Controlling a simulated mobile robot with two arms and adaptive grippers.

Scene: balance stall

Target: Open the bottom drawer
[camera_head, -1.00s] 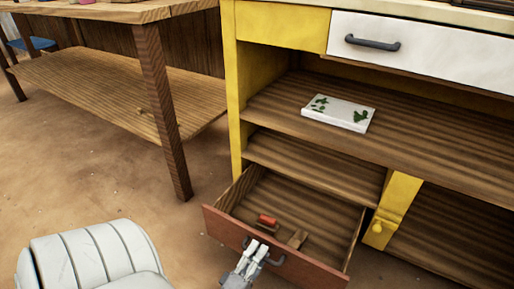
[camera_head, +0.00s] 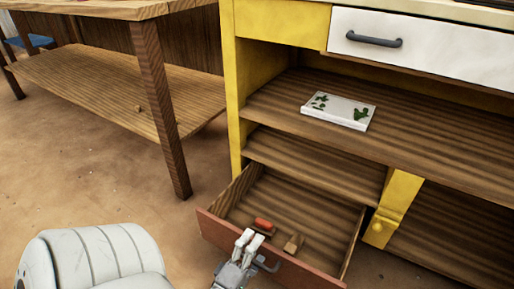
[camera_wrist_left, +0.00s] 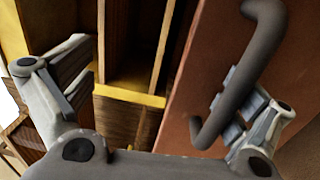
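The bottom drawer (camera_head: 285,262) has a reddish-brown front and stands pulled out of the yellow cabinet, its inside visible from above. Its dark grey bar handle (camera_head: 268,264) is partly hidden by my left gripper (camera_head: 248,241), which comes in from below at the drawer front. In the left wrist view the two fingers are wide apart. The right finger (camera_wrist_left: 245,115) passes through the handle loop (camera_wrist_left: 250,75), between bar and drawer front, and the left finger (camera_wrist_left: 62,90) is on the other side, clear of the bar. My right gripper is not in view.
Inside the drawer lie a red object (camera_head: 263,224) and a small wooden block (camera_head: 293,243). A white slab with green marks (camera_head: 340,108) lies on the shelf above. A white upper drawer (camera_head: 430,52) is shut. A wooden table (camera_head: 160,110) stands left, with free floor in front.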

